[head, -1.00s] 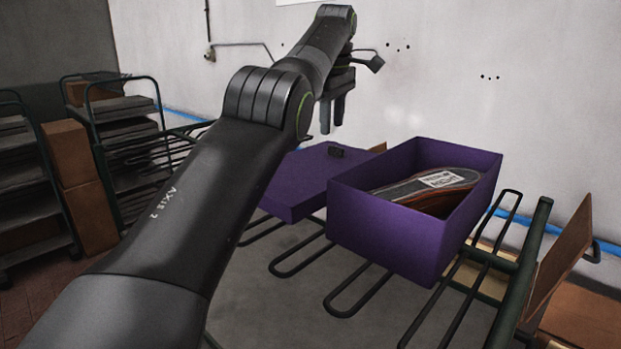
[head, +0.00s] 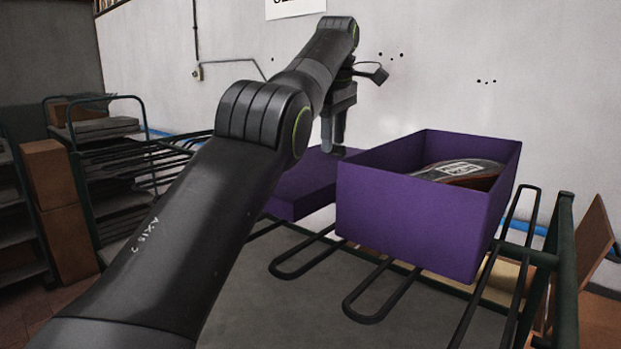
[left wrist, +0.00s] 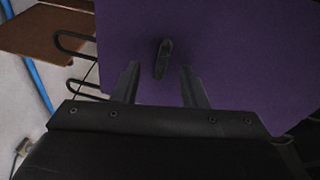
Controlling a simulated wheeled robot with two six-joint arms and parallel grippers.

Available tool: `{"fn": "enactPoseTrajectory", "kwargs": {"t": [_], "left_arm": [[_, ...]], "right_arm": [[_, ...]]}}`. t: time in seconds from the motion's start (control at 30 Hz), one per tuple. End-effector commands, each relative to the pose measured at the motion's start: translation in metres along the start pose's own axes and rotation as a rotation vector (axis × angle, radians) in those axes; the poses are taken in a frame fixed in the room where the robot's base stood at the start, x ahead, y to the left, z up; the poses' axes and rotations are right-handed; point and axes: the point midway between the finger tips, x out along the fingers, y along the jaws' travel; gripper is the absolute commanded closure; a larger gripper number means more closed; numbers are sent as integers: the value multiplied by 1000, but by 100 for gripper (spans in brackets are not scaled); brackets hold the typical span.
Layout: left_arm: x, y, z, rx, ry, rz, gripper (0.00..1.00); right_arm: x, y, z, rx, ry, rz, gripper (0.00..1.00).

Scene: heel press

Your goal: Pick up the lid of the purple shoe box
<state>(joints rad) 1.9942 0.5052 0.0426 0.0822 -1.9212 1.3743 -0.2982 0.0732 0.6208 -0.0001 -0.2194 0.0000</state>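The purple shoe box (head: 415,215) stands open on the rack's dark rods, with a dark shoe sole bearing a white label (head: 458,169) inside it. Its purple lid (head: 303,186) lies beside it on the left, partly hidden by my left arm. In the left wrist view the lid (left wrist: 235,50) fills most of the picture, with a small dark knob (left wrist: 162,59) on it. My left gripper (left wrist: 158,82) is open, its two fingers on either side of the knob's near end. In the head view the left gripper (head: 333,145) is over the lid. My right gripper is not in view.
Dark metal rods (head: 385,290) jut out under the box and lid. A green-black rack post (head: 565,270) stands at the right. Shelved carts (head: 100,130) and cardboard boxes (head: 55,180) are at the left. A white wall is behind.

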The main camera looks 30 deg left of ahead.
Motion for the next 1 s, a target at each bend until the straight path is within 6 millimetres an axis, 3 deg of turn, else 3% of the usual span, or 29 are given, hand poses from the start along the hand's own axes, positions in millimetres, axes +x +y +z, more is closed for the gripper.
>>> {"fn": "enactPoseTrajectory", "kwargs": {"t": [0.27,0.57,1.0], "left_arm": [[0,0,1,-1,0,0,62],[1,0,1,-1,0,0,100],[1,0,1,-1,0,-1,100]], "right_arm": [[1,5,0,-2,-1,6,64],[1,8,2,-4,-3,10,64],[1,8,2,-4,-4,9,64]]}}
